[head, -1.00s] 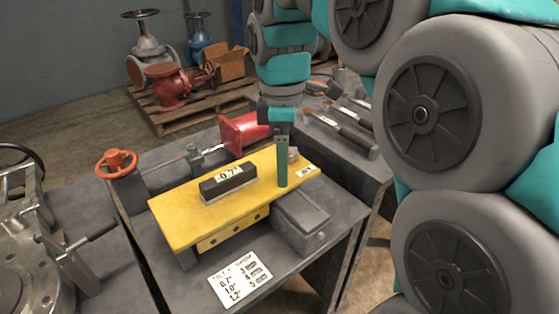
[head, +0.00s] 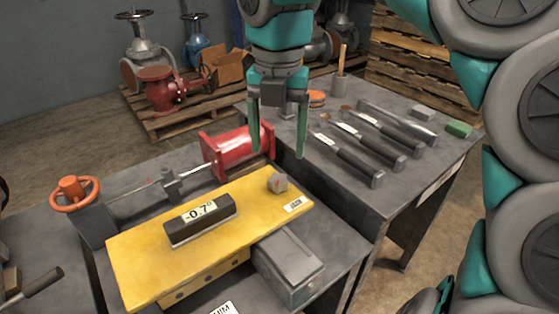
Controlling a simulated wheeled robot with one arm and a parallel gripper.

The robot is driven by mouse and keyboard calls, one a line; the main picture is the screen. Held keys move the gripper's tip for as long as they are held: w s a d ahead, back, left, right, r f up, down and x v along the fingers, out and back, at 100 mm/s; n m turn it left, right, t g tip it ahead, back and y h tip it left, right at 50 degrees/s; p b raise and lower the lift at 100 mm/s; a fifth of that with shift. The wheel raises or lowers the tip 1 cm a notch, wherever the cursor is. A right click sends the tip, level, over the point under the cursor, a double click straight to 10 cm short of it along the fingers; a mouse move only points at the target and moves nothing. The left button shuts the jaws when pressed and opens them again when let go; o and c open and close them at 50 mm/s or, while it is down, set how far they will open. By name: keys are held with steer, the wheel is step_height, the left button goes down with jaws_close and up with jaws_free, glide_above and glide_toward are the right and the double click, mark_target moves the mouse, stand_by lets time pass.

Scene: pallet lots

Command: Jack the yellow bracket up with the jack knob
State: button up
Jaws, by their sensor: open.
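The yellow bracket (head: 145,261) is a long flat plate lying slanted on the near bench. A small grey knob (head: 277,182) with a red mark stands on its far right part; it looks like the jack knob. A dark digital level (head: 201,221) rests on the plate and reads -0.7°. My gripper (head: 278,152) points down with its two green fingers spread. It is empty and above the knob, with clear space between fingertips and knob. The bracket's underside is mostly hidden.
An orange handwheel (head: 75,194) on a rod leads to a red cylinder (head: 237,150) behind the bracket. A grey box (head: 289,266) sits at the bracket's right. Several dark-handled tools (head: 345,160) lie on the right bench. A white card (head: 222,308) is cut off below.

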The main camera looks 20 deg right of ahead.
mark_target(278, 179)
steer(key=shift+w+d+f+n, duration=0.1)
steer(key=shift+w+d+n, duration=0.15)
steer(key=shift+n, duration=0.25)
steer(key=shift+a+f, duration=0.15)
steer(key=shift+f, duration=3.65)
steer(key=shift+c, duration=0.4)
jaws_close()
